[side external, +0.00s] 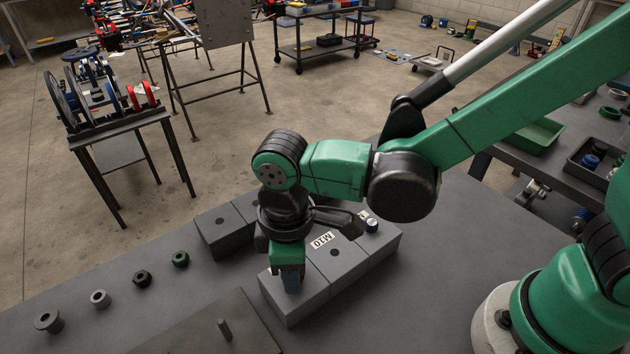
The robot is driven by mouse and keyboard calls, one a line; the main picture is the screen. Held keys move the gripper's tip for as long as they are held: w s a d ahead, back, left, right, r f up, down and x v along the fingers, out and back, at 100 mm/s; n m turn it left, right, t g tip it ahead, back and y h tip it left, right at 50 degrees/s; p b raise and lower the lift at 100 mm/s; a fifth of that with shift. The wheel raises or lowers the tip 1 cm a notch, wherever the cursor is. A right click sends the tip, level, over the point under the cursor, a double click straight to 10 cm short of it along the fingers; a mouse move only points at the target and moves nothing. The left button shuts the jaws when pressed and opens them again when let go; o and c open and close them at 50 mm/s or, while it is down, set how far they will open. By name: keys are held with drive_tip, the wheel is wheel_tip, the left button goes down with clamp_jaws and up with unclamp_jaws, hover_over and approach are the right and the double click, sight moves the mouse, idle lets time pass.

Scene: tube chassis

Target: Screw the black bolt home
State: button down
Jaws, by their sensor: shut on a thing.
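My gripper (291,277) points straight down at the near left end of the grey block row (310,298). Its fingers are shut, with a bluish tip low over the block's top face. The black bolt cannot be made out separately; it appears hidden between the fingers, and how deep it sits cannot be told. The row has a white M10 label (321,240) and an open dark hole (334,253) in its middle part.
A separate grey block (222,229) with a hole stands behind to the left. A short pin (225,329) stands on a dark plate (190,332) in front.

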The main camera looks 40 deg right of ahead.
drive_tip(key=m, duration=0.5)
drive_tip(key=c, duration=0.7)
unclamp_jaws()
drive_tip(key=shift+r, duration=0.15)
